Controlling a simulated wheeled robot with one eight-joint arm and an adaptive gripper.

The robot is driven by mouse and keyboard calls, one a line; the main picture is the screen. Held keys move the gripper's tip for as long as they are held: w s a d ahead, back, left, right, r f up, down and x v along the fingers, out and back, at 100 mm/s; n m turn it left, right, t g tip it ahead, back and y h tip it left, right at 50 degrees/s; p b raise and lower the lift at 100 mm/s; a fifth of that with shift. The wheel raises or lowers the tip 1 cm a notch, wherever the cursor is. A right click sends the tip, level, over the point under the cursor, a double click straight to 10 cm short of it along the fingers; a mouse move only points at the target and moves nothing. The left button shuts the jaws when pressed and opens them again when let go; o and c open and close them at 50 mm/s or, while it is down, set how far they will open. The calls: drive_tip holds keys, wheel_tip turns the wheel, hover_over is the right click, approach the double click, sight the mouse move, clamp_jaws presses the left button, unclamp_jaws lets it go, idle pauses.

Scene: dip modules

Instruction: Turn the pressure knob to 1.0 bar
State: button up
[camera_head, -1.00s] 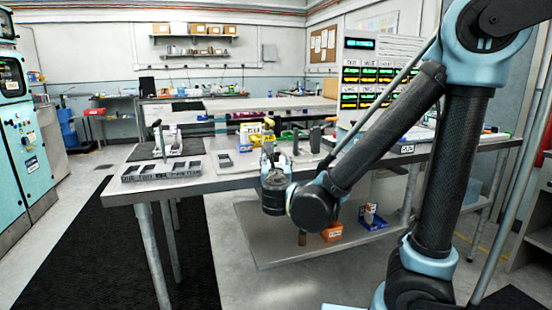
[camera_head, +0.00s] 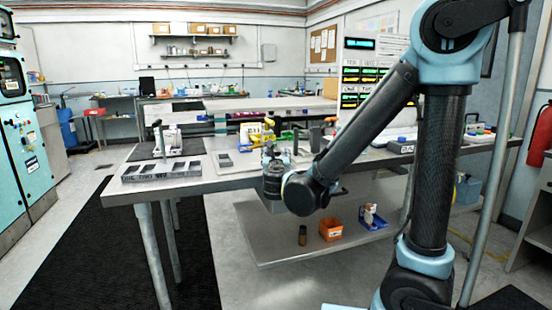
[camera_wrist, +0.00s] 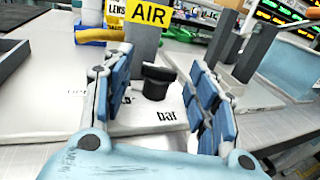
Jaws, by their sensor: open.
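The pressure knob (camera_wrist: 156,82) is a black round knob on a pale plate (camera_wrist: 150,114) marked "bar" in the wrist view. A grey block with a yellow "AIR" label (camera_wrist: 148,12) stands behind it. My gripper (camera_wrist: 155,85) is open, with its blue-padded fingers on either side of the knob in the picture. I cannot tell whether a finger touches it. The scale and the knob's pointer are not readable. In the head view my gripper (camera_head: 271,150) is over the table's front edge, and the knob cannot be made out there.
A grey slotted tray (camera_head: 160,168) lies at the table's left end. Dark upright posts (camera_wrist: 225,40) stand close to the right finger. An orange bin (camera_head: 331,229) sits on the lower shelf.

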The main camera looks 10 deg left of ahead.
drive_tip(key=c, duration=1.1)
drive_tip(key=shift+o, duration=0.2)
drive_tip(key=shift+a+m+h, duration=0.25)
drive_tip(key=shift+m+h, duration=0.75)
drive_tip(key=shift+h, duration=0.5)
drive_tip(key=o, duration=1.1)
drive_tip(key=shift+c, duration=0.2)
drive_tip(key=shift+s, duration=0.2)
